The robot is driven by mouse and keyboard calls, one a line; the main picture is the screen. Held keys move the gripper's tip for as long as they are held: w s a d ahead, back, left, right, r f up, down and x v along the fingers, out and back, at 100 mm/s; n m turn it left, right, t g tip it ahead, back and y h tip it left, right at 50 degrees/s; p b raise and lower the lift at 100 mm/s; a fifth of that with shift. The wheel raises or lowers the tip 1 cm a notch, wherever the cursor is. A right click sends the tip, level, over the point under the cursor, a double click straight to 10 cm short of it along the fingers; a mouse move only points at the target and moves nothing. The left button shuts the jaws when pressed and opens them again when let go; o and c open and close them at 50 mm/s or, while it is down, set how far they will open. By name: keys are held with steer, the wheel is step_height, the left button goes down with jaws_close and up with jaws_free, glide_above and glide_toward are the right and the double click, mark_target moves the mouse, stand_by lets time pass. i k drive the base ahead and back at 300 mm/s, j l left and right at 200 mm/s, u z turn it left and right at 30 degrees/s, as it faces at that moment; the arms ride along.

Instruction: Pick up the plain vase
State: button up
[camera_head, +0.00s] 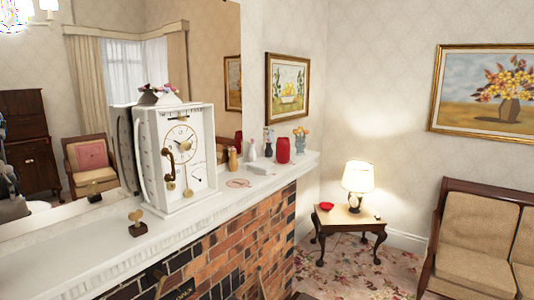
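Several small vessels stand at the far end of the white mantel (95,262). A plain white vase-like piece (252,151) stands left of a dark blue vase with flowers (268,148). A plain red vessel (283,150) stands right of that, and a grey-blue vase with orange flowers (300,145) is at the far right. I cannot tell which one the task calls the plain vase, since both the white and the red pieces look undecorated. My gripper is not in view.
A large white clock (180,155) stands on the mantel, nearer than the vases. A heart-shaped ornament (137,224), a gold figurine (233,160) and a flat white item (259,168) are also there. A mirror backs the mantel. A lamp (357,177) stands on a side table.

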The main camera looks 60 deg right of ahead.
mark_target(283, 145)
steer(key=z, duration=2.15)
steer(key=i+l+u, duration=0.1)
steer(key=i+l, duration=0.25)
